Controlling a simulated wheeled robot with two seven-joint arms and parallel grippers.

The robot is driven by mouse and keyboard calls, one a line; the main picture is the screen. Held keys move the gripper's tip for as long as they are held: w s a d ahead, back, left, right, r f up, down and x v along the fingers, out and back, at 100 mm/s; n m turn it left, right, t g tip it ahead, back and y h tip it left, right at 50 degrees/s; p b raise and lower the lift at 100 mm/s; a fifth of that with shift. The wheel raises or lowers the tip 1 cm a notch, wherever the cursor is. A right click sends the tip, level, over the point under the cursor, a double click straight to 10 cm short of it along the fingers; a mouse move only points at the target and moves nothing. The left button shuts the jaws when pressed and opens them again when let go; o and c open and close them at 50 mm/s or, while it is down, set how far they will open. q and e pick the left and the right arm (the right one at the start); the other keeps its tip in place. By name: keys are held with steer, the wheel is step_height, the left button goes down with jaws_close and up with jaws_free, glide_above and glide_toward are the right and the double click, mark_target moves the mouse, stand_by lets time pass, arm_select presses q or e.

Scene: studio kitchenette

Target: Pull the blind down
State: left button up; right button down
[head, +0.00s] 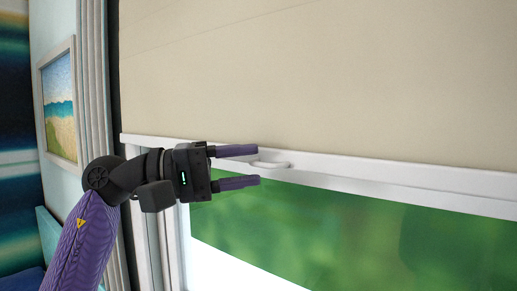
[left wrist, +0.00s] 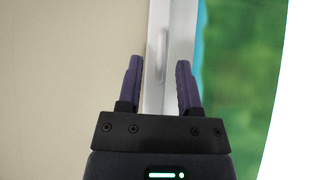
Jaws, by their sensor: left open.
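The beige blind (head: 320,75) covers the upper part of the window and ends in a white bottom rail (head: 390,172). A small white handle (head: 271,164) sticks out from the rail. In the head view my left gripper (head: 250,167) is open, with its purple fingers one above the other, close to the handle. In the left wrist view the rail (left wrist: 182,35) runs between the open fingers (left wrist: 158,72), and the handle (left wrist: 161,50) lies just past the fingertips. I cannot tell whether the fingers touch it. My right gripper is not in view.
Below the rail the window glass (head: 330,235) shows blurred green. A grey curtain (head: 92,90) and a framed beach picture (head: 60,105) are on the left. The space in front of the blind to the right is clear.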

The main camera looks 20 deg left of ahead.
arm_select(q)
steer(key=shift+x, duration=1.15)
jaws_close()
stand_by(0.5)
